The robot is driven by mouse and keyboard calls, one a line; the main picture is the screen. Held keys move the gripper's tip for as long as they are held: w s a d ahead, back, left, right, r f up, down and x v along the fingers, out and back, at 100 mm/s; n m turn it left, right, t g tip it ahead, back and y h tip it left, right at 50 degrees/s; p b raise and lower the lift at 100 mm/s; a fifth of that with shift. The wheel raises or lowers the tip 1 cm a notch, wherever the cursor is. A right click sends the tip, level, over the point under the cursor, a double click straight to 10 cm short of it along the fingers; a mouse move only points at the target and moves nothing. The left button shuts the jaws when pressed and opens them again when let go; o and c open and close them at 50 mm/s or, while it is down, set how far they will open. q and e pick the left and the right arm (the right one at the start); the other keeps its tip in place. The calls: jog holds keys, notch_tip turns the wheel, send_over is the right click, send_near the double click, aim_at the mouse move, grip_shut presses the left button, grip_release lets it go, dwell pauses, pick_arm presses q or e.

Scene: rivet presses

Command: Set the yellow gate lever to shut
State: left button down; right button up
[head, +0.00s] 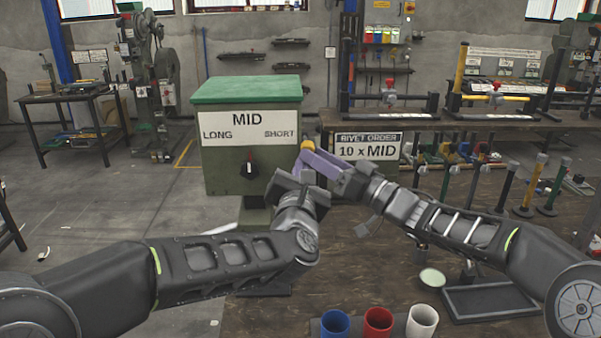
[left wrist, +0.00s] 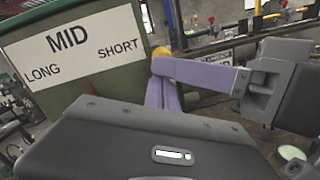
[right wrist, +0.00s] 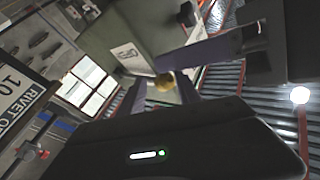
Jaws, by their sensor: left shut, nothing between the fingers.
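A yellow knob (head: 307,144), apparently the gate lever's end, shows at the right side of the green press cabinet (head: 228,165). It also shows in the left wrist view (left wrist: 160,52) and the right wrist view (right wrist: 165,81). My left gripper (head: 307,176) is shut and empty, its purple fingers just below the knob. My right gripper (head: 308,156) reaches in from the right, its purple fingertips beside the knob. Whether either gripper touches the knob is unclear. The lever's shaft and the gate are hidden.
The cabinet has a dial (head: 249,168) under a LONG, MID, SHORT label. A sign (head: 367,150) reads RIVET ORDER 10 x MID. Blue, red and white cups (head: 378,322) and a dark tray (head: 490,300) stand at the front. Tools line the right side.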

pick_arm(q)
jog(key=shift+s+d+r, duration=0.15)
jog(key=shift+d+r, duration=0.1)
jog(key=shift+r, duration=0.4)
pick_arm(e)
jog(key=shift+s+a+f, duration=0.2)
jog(key=shift+a+f, duration=0.25)
jog(key=shift+f, duration=0.1)
pick_arm(q)
jog(key=shift+a+f, duration=0.25)
jog(key=shift+f, duration=0.15)
pick_arm(e)
jog(key=r+v, duration=0.1)
jog(key=v, duration=0.7)
jog(key=shift+w+d, duration=0.2)
jog(key=shift+d, duration=0.25)
